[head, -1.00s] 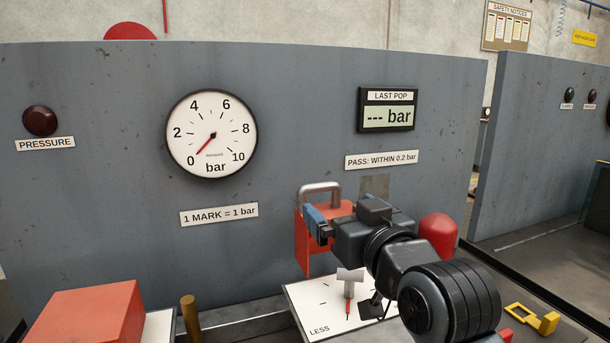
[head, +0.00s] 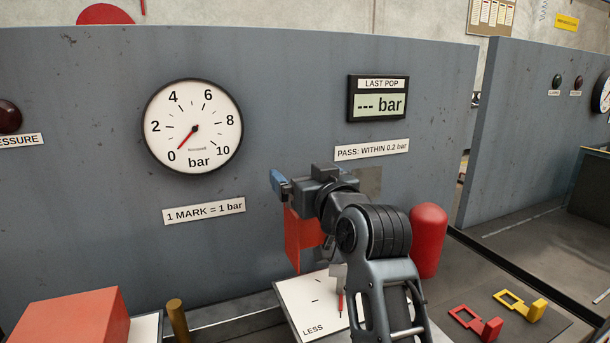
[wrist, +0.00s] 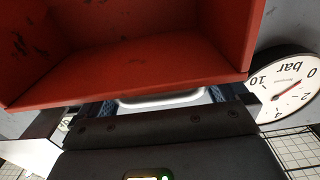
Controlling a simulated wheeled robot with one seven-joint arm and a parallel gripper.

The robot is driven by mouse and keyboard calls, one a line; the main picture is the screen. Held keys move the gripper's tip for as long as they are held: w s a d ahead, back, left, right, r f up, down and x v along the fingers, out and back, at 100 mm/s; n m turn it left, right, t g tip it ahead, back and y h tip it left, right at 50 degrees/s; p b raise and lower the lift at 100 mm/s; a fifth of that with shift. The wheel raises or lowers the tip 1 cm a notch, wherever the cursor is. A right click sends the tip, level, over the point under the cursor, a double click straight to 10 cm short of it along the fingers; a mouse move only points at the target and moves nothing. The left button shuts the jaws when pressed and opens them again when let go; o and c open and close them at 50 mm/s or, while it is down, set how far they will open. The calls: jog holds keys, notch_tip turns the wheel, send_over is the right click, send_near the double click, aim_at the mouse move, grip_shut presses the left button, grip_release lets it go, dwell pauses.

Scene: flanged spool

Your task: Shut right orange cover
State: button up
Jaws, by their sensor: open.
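The right orange cover (head: 303,242) stands raised at the back edge of the white panel marked LESS (head: 305,300), partly hidden by my arm. In the wrist view its open, box-like inside (wrist: 140,60) fills the top. Its grey handle (wrist: 160,99) shows there as a light bar between my blue fingers. My gripper (head: 279,184) is open, at the cover's upper edge in the head view. I cannot tell whether the fingers touch the handle. A small grey knob with a red pointer (head: 340,303) on the panel is partly behind my arm.
Another orange cover (head: 70,318) sits low at the left, beside a brass post (head: 176,320). A red rounded cylinder (head: 428,240) stands close right of my arm. Red (head: 478,322) and yellow (head: 521,305) brackets lie farther right. The grey gauge wall (head: 260,110) stands behind.

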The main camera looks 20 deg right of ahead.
jog(key=c, duration=1.1)
jog(key=shift+f+b, duration=0.1)
jog(key=shift+b, duration=0.2)
